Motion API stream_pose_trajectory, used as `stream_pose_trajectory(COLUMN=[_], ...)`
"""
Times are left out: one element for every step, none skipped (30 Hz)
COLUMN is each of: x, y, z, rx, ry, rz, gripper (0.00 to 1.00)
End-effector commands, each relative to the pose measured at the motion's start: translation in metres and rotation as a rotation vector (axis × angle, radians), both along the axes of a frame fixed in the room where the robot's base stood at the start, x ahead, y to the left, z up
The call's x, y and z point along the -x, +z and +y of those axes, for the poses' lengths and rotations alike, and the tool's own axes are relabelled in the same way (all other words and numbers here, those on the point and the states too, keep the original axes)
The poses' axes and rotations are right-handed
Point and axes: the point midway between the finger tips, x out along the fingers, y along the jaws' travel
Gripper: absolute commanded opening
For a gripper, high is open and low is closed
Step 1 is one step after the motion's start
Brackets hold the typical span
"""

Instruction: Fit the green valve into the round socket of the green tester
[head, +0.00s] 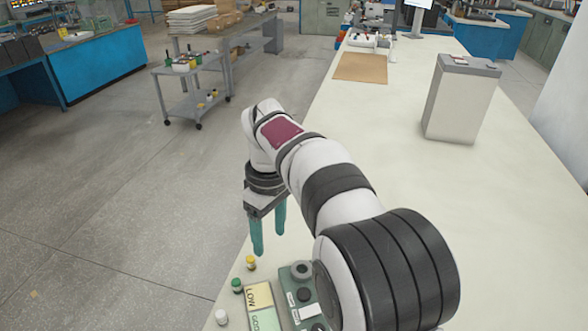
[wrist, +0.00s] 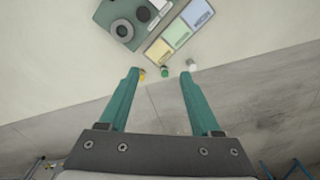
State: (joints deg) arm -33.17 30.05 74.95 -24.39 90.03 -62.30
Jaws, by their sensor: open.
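The green valve (head: 237,285) is a small upright piece near the table's left edge. In the wrist view, the green valve (wrist: 164,71) appears between my fingertips, beyond them. The green tester (head: 285,283) stands to its right, partly hidden by my arm. Its round socket (head: 301,269) is a dark ring, seen whole in the wrist view (wrist: 122,29), and looks empty. My gripper (head: 268,242) has teal fingers, is open and empty, and hangs above the table edge, pointing down.
A yellow-topped valve (head: 251,263) and a white one (head: 221,317) stand in a row on either side of the green one. A coloured label board (head: 258,297) lies between the row and the tester. A tall box (head: 460,97) stands farther back; the table's middle is clear.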

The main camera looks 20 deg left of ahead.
Motion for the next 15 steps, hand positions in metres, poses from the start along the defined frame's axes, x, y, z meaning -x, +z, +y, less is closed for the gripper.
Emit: stream_pose_trajectory(x=[-0.006, -0.008, -0.009, -0.009, -0.009, -0.009, -0.009, -0.008, -0.008, -0.008, -0.008, -0.008, -0.008, -0.008, -0.008], y=[-0.019, -0.027, -0.037, -0.043, -0.048, -0.053, -0.057, -0.062, -0.070, -0.078, -0.086, -0.099, -0.108, -0.117, -0.128], z=[0.036, 0.054, 0.073, 0.084, 0.092, 0.100, 0.104, 0.105, 0.106, 0.106, 0.105, 0.105, 0.105, 0.105, 0.105], rx=[0.009, 0.011, 0.015, 0.017, 0.019, 0.019, 0.019, 0.021, 0.022, 0.023, 0.021, 0.023, 0.022, 0.022, 0.021], ry=[0.154, 0.239, 0.331, 0.387, 0.430, 0.471, 0.488, 0.500, 0.507, 0.507, 0.506, 0.504, 0.504, 0.503, 0.503], rz=[-0.005, -0.012, -0.018, -0.023, -0.026, -0.029, -0.031, -0.030, -0.031, -0.030, -0.029, -0.028, -0.028, -0.029, -0.028], gripper=[0.65, 0.65, 0.65, 0.65, 0.65, 0.65, 0.65, 0.65, 0.65, 0.65, 0.65, 0.65, 0.65, 0.65, 0.65])
